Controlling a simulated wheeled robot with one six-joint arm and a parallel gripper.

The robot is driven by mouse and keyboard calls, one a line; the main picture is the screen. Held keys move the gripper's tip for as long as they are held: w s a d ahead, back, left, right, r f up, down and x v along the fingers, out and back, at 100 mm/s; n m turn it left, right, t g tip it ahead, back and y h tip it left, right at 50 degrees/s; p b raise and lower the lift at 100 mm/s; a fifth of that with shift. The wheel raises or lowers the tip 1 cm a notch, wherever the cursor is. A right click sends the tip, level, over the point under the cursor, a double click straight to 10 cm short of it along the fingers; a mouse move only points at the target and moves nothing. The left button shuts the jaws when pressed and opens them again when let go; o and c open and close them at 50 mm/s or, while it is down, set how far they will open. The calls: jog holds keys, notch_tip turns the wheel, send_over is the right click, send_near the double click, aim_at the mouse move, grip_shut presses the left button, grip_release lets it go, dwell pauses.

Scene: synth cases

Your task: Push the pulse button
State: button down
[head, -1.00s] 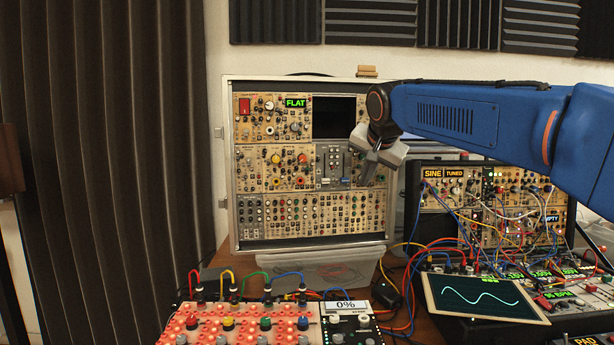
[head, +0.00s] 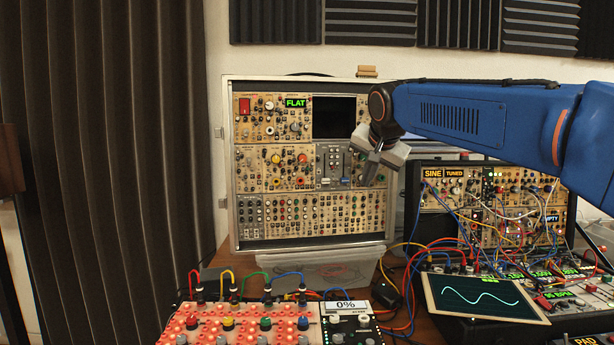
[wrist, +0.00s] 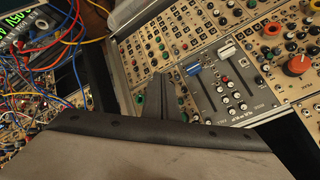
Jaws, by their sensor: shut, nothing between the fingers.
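The upright modular synth case (head: 229,215) stands at the back centre, with rows of tan and grey panels. No label reading "pulse" is legible, so I cannot tell which control is the pulse button. My gripper (head: 369,178) is shut and empty, in front of the right side of this case, pointing downward beside the grey slider panel (head: 333,165). In the wrist view my gripper (wrist: 160,85) shows its fingers together, left of that slider panel with a blue and a white slider cap. Contact with the panel cannot be told. The gripper body hides part of the panels.
A second case (head: 490,180) with dense patch cables is at right, behind a tablet (head: 485,297) showing a sine wave. A red-lit button panel (head: 245,328) is at the front. A clear plastic bin (head: 310,270) sits under the upright case.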

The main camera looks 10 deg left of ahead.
jog(key=shift+s, duration=0.1)
jog(key=s, duration=0.1)
jog(key=s+d, duration=0.1)
jog(key=s, duration=0.1)
jog(key=s+d, duration=0.1)
jog(key=s, duration=0.1)
jog(key=shift+s+d, duration=0.2)
jog(key=shift+d, duration=0.05)
dwell(0.5)
